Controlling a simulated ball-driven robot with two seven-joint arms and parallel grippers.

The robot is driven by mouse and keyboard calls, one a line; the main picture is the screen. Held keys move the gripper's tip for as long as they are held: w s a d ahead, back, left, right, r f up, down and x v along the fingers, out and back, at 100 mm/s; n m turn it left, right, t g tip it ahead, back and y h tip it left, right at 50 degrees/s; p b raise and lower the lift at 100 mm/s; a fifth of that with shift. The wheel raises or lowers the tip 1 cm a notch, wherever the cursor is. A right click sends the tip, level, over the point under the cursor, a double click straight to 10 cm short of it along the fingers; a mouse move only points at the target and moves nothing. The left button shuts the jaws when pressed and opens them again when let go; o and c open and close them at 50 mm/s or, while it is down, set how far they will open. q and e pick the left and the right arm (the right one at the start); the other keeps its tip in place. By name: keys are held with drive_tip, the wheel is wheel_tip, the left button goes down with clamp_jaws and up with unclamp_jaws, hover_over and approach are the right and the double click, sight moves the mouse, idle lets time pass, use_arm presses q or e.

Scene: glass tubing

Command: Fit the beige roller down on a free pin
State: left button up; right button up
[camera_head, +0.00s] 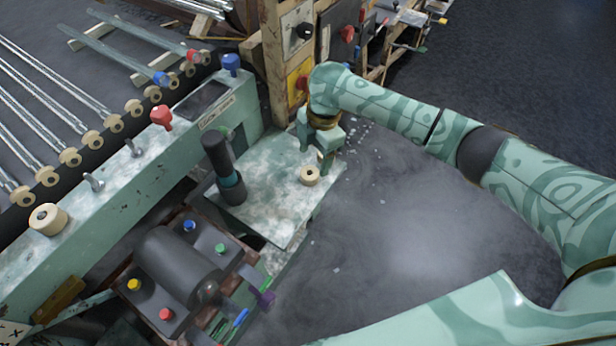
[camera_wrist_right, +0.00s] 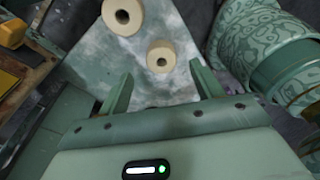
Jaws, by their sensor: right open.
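A beige roller (camera_head: 310,175) stands on the worn pale plate (camera_head: 272,215), its hole facing up. My right gripper (camera_head: 315,149) is open and empty above the plate, just behind this roller. In the right wrist view, the open fingers (camera_wrist_right: 161,71) point toward a beige roller (camera_wrist_right: 161,57), which lies beyond their tips; a second roller (camera_wrist_right: 122,17) is farther left. The second one is not clear on the plate in the head view. Two bare metal pins, a left one (camera_head: 93,182) and a right one (camera_head: 134,148), stand on the green ledge. Another beige roller (camera_head: 48,218) sits at the ledge's near end. My left gripper is out of view.
A dark upright cylinder (camera_head: 224,168) stands on the plate's left part. A red knob (camera_head: 161,117) and a blue knob (camera_head: 231,63) rise from the ledge. A dark motor-like block (camera_head: 180,268) with coloured buttons sits in front. A wooden post (camera_head: 271,50) stands behind.

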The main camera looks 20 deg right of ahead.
sight(310, 171)
drive_tip(key=shift+a+f+b, duration=0.15)
drive_tip(key=shift+f+b, duration=0.15)
drive_tip(key=shift+f, duration=0.3)
drive_tip(key=f+b, duration=0.2)
drive_tip(key=f, duration=0.1)
drive_tip(key=f+b, duration=0.1)
drive_tip(key=shift+s+a+f, duration=0.2)
drive_tip(key=shift+a+f, duration=0.05)
drive_tip(key=shift+a, duration=0.15)
drive_tip(key=shift+r, duration=0.2)
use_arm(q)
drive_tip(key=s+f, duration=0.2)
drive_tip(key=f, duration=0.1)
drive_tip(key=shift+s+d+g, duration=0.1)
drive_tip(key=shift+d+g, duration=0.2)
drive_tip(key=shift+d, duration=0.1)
use_arm(e)
drive_tip(key=c, duration=1.1)
